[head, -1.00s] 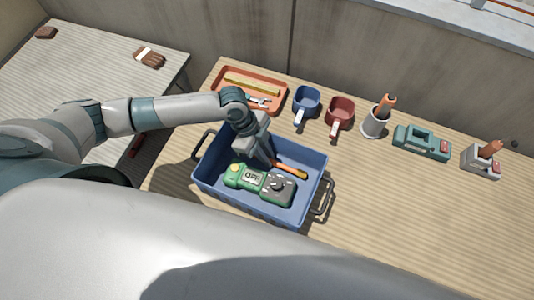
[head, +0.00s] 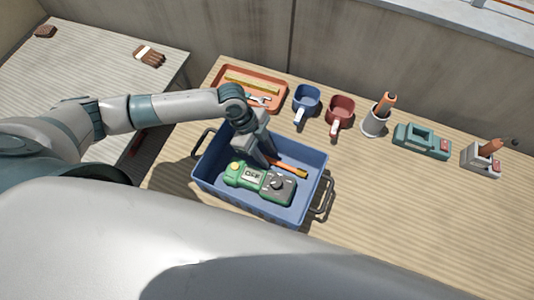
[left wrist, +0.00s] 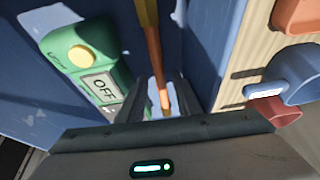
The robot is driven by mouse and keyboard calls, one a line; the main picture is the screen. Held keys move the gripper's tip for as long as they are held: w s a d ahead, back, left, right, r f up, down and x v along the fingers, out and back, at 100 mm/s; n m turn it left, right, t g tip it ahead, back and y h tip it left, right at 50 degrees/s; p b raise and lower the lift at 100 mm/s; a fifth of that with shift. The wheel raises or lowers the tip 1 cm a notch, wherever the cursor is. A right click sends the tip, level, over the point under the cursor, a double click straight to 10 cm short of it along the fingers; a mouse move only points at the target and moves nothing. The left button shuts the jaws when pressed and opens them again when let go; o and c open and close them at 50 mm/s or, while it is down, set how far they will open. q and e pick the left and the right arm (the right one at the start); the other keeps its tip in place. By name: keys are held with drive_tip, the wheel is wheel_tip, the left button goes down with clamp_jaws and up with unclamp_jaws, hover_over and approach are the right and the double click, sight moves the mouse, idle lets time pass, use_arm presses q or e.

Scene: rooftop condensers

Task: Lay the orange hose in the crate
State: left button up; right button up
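The orange hose (head: 291,169) shows as a short, straight orange piece with a yellow stretch. It lies inside the blue crate (head: 232,203), towards the far right. In the left wrist view the hose (left wrist: 154,50) runs down between my fingers. My left gripper (head: 267,158) reaches down into the crate at the hose's near end. Its fingers are apart, with gaps beside the hose in the left wrist view (left wrist: 164,88). Part of the hose is hidden by the gripper in the head view. My right gripper is not in view.
A green meter (head: 245,177) marked OFF lies in the crate beside the hose. Behind stand an orange tray (head: 219,92), a blue scoop (head: 306,98), a red scoop (head: 340,110) and a white cup (head: 374,124).

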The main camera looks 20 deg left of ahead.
use_arm(q)
drive_tip(key=b+v, duration=0.2)
drive_tip(key=v, duration=0.9)
drive_tip(key=shift+r, duration=0.25)
